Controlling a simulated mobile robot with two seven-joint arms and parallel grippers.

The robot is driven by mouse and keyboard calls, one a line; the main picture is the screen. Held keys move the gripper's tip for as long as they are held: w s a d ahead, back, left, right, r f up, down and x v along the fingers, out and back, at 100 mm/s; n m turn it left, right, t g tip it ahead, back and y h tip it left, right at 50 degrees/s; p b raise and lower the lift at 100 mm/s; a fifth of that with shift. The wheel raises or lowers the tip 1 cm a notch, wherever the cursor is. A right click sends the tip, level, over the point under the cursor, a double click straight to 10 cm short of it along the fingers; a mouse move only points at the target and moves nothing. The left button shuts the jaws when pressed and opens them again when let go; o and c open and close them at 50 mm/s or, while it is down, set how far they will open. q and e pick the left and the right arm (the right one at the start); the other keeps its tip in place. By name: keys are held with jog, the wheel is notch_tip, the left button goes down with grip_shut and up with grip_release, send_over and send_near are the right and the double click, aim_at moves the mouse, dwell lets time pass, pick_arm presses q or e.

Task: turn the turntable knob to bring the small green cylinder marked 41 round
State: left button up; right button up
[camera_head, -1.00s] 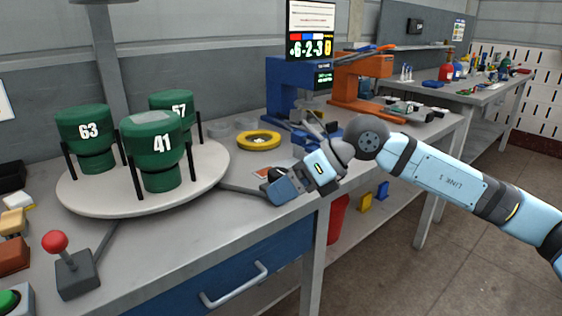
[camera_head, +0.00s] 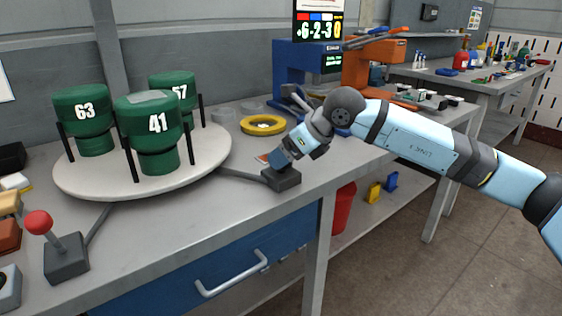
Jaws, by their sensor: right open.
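The green cylinder marked 41 (camera_head: 158,124) stands upright at the front of the white round turntable (camera_head: 82,186), its number facing me. Green cylinders marked 63 (camera_head: 85,110) and 57 (camera_head: 184,90) stand left of and behind it; 57 is partly hidden. A small dark box (camera_head: 283,179) sits right of the turntable near the bench's front edge, joined to it by a grey bar. My right gripper (camera_head: 276,161) is open, pointing down just over this box. The knob cannot be made out there; the gripper may hide it. My left gripper is out of view.
A red-ball joystick (camera_head: 39,223) stands at the front left. A yellow ring (camera_head: 263,125) lies behind my right gripper. Blue (camera_head: 299,75) and orange (camera_head: 367,70) machines stand further back. The bench front between joystick and dark box is clear.

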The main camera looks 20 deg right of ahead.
jog(key=shift+x, duration=1.2)
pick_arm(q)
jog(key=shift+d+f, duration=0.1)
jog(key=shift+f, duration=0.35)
pick_arm(e)
jog(key=c, duration=0.9)
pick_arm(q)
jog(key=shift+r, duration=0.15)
